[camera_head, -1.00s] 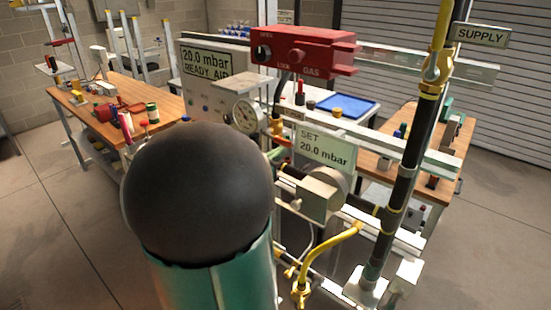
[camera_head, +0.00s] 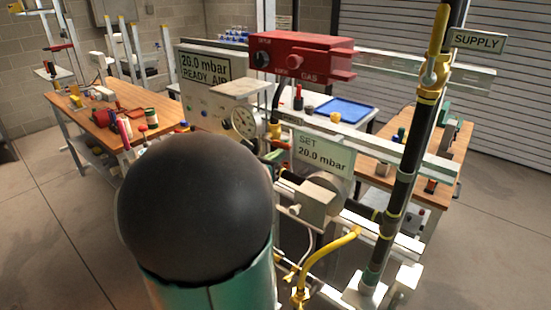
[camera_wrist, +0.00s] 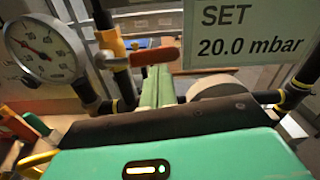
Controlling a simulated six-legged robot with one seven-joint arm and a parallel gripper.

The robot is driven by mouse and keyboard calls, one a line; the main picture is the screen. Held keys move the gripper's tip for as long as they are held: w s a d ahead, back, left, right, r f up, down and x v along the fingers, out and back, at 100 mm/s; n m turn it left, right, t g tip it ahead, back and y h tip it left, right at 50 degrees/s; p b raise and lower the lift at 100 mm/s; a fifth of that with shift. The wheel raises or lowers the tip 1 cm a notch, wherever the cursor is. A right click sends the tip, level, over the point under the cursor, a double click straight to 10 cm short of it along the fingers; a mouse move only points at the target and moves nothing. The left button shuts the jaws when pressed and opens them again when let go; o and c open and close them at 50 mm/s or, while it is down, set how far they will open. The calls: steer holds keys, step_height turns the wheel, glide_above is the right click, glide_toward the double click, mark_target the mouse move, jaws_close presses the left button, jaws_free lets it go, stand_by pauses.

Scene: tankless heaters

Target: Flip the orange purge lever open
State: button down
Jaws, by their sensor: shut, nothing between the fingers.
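The orange-red lever (camera_wrist: 150,57) lies roughly level in the upper middle of the wrist view, with its rounded end at the right. It sits by a dark vertical pipe with yellow bands. My gripper (camera_wrist: 158,72) shows as two pale green fingers pressed together, with nothing between them. The fingertips are just below the lever in the picture; I cannot tell whether they touch it. In the head view my dark round arm joint and teal link cover much of the area, and I cannot make out the lever clearly there.
A pressure gauge (camera_wrist: 42,48) is left of the lever, and a "SET 20.0 mbar" sign (camera_wrist: 250,35) is right of it. Black pipes run close by. The head view shows a red gas box (camera_head: 302,57), a yellow-handled supply pipe (camera_head: 405,180) and a wooden bench (camera_head: 115,130).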

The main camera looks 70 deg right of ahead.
step_height(320, 180, up, 3)
steer(key=n, duration=0.3)
steer(key=shift+f+n, duration=0.15)
steer(key=shift+n, duration=0.15)
steer(key=w+d+r+n, duration=0.2)
steer(key=w+r+n, duration=0.3)
steer(key=n, duration=0.5)
steer(key=shift+r, duration=0.45)
steer(key=shift+w+d, duration=0.1)
stand_by(0.3)
